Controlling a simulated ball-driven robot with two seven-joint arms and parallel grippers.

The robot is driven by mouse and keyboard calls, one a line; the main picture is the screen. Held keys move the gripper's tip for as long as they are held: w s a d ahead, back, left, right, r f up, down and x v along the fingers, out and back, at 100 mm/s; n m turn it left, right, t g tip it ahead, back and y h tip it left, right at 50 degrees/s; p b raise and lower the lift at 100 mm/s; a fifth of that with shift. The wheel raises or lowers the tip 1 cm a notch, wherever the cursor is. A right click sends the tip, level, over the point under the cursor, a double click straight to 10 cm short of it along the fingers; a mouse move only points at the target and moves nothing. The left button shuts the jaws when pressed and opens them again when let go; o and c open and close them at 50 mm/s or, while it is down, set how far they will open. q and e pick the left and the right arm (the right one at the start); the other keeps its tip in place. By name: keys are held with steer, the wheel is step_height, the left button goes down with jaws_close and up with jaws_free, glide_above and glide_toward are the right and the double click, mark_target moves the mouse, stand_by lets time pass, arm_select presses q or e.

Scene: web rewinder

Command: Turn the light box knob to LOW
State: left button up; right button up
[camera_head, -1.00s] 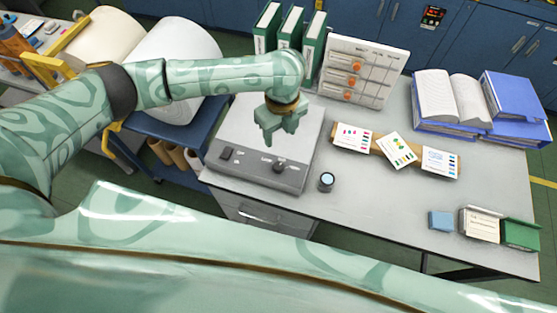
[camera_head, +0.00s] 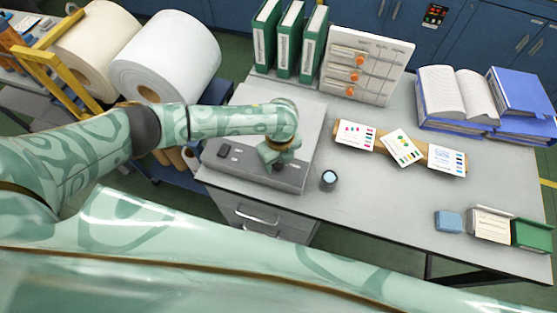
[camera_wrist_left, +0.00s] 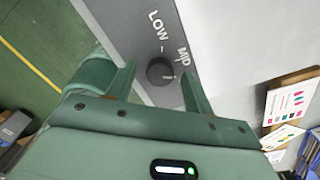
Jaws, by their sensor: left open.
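The light box (camera_head: 232,165) is a grey box with a sloped front panel on the left end of the table. Its dark round knob (camera_wrist_left: 160,71) shows in the left wrist view, with a light pointer mark on the side toward MID. The LOW label is up and left of the knob, and the MID label is to its upper right. My left gripper (camera_wrist_left: 156,82) is open, with one finger on each side of the knob. In the head view my left gripper (camera_head: 277,162) is low over the front panel and hides the knob. My right gripper is not in view.
A small dark round loupe (camera_head: 329,178) stands just right of the light box. Green binders (camera_head: 288,42) and a panel with orange knobs (camera_head: 365,66) stand behind. Colour cards (camera_head: 403,149) lie to the right. The table's front middle is clear.

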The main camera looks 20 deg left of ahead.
arm_select(q)
steer(key=c, duration=1)
steer(key=shift+o, duration=0.2)
